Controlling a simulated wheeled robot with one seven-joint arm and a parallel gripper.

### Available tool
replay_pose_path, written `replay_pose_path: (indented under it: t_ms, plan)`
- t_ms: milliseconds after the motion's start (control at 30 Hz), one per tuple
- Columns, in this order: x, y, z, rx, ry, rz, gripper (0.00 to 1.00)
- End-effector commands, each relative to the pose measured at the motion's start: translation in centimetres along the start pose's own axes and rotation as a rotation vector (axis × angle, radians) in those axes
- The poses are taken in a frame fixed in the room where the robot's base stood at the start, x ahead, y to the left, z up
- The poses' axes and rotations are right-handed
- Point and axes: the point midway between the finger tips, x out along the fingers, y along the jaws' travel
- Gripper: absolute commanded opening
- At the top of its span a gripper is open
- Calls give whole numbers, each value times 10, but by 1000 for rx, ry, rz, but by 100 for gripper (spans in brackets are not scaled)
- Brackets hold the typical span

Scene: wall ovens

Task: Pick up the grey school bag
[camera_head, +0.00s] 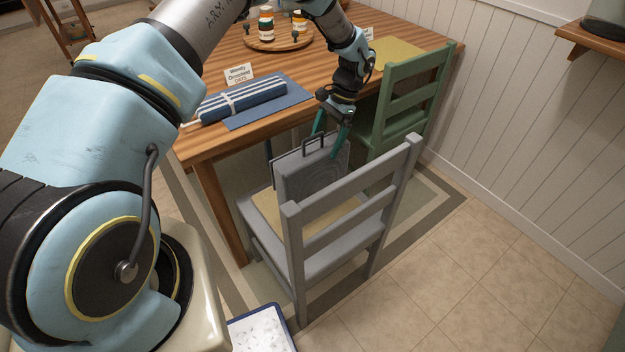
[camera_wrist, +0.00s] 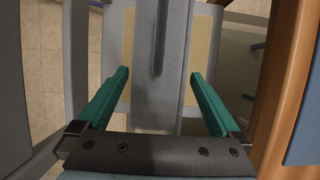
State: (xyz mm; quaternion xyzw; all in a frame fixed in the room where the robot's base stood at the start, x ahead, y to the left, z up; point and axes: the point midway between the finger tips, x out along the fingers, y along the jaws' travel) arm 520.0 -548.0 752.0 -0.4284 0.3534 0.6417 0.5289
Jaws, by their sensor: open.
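The grey school bag (camera_head: 312,172) stands on the seat of the grey chair (camera_head: 345,205), with a dark handle loop (camera_head: 313,143) on top. In the wrist view the bag (camera_wrist: 155,75) lies between my fingers, with a dark strip running along its top. My gripper (camera_head: 332,145) is open, pointing down just above and around the top of the bag. It also shows in the wrist view (camera_wrist: 158,95), with one teal finger on each side of the bag. I cannot tell whether either finger touches it.
The wooden table (camera_head: 205,145) stands beside the chair, its edge close to my gripper's right in the wrist view. It holds a striped roll (camera_head: 243,100) on a blue mat and a round tray (camera_head: 278,42) with jars. A green chair (camera_head: 400,115) stands behind the bag.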

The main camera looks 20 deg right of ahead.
Motion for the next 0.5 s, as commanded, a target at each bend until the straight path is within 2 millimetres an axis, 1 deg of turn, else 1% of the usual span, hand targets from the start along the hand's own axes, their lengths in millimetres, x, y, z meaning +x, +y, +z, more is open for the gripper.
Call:
replay_pose_path:
  t_ms: [233, 500]
  plan:
    - [18, 2, 1, 0, -3, 2, 100]
    - [54, 4, -2, 0, -1, 2, 100]
